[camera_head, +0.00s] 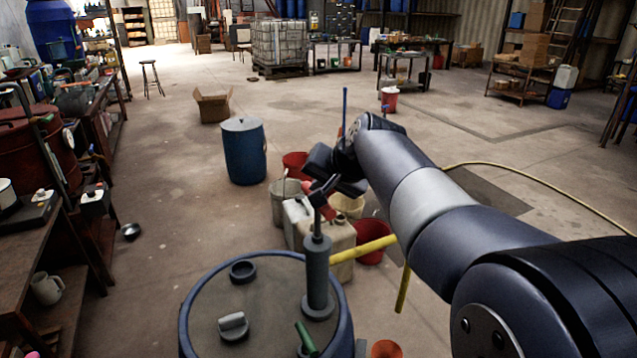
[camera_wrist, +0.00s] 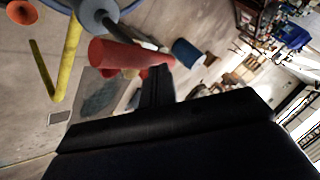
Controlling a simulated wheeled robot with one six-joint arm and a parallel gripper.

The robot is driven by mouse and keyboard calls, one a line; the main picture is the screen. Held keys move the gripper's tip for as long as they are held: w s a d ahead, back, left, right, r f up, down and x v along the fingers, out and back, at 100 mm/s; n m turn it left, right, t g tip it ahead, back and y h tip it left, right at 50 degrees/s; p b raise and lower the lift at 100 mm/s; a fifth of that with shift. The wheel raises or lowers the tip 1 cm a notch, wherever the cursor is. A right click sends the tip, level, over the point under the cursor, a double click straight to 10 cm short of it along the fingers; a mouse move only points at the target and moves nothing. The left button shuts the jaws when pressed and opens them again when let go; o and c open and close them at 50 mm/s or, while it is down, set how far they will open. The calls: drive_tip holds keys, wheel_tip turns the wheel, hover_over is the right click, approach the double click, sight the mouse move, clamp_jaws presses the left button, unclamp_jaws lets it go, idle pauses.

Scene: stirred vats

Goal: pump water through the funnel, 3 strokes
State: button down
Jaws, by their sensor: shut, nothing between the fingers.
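A blue-rimmed drum (camera_head: 240,320) stands at the bottom of the head view. A grey pump cylinder (camera_head: 317,275) rises upright from its lid. A yellow pipe (camera_head: 375,246) runs right from the pump and bends down. Part of an orange funnel (camera_head: 386,348) shows at the bottom edge. My gripper (camera_head: 322,193) is shut and empty above the pump. In the wrist view, a red handle (camera_wrist: 115,54) on the grey pump rod lies close by the fingertips (camera_wrist: 158,70). I cannot tell whether they touch.
Jugs (camera_head: 340,235) and red buckets (camera_head: 295,165) stand just behind the drum. A blue barrel (camera_head: 244,150) is further back. A cluttered bench (camera_head: 45,235) lines the left. A yellow hose (camera_head: 540,178) crosses the floor at right. Open floor lies beyond.

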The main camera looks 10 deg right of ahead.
drive_tip(key=shift+r, duration=0.3)
wheel_tip(320, 180, up, 6)
drive_tip(key=p, duration=0.5)
